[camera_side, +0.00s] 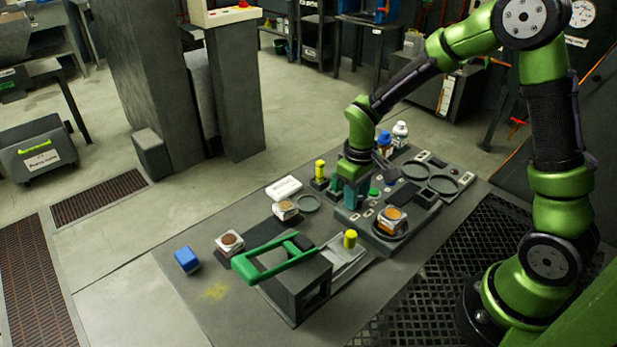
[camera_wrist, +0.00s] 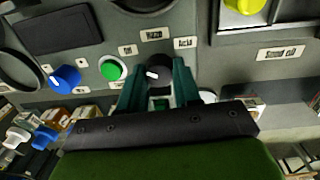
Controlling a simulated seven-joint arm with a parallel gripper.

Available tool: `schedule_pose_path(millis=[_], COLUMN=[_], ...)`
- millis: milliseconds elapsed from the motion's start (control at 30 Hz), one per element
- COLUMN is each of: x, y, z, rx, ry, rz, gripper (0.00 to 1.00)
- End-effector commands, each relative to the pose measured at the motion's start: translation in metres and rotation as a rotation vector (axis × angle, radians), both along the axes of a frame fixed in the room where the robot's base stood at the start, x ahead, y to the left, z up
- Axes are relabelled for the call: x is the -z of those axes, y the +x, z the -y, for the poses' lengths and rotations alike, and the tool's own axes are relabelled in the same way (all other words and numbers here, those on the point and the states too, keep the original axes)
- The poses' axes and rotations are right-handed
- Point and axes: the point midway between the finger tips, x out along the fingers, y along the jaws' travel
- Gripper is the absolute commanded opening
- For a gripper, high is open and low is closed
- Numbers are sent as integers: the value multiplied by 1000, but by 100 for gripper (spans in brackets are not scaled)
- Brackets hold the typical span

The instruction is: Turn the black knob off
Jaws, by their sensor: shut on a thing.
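The black knob (camera_wrist: 157,72) with a white pointer mark sits on the grey panel in the wrist view, between small labels. The pointer leans toward the left in that view. My gripper (camera_wrist: 158,78) has its two green fingers on either side of the knob, closed on it. In the side view my gripper (camera_side: 347,190) reaches down onto the control panel, and its fingers and wrist hide the black knob there.
A green button (camera_wrist: 112,68) and a blue knob (camera_wrist: 65,78) sit beside the black knob. A yellow knob (camera_side: 350,239), a green-handled press (camera_side: 270,262), a blue block (camera_side: 187,260) and several food-topped containers stand on the table. Bottles (camera_side: 400,132) stand behind my gripper.

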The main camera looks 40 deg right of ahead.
Motion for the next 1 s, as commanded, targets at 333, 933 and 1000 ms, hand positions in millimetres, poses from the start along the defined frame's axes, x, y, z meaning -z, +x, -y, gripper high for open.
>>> schedule_pose_path(millis=[333,933,1000], x=[-1,-1,-1], y=[1,0,0], z=[0,0,0], rx=[-55,-55,-55], ry=[-1,0,0], rz=[4,2,2], gripper=[2,58,58])
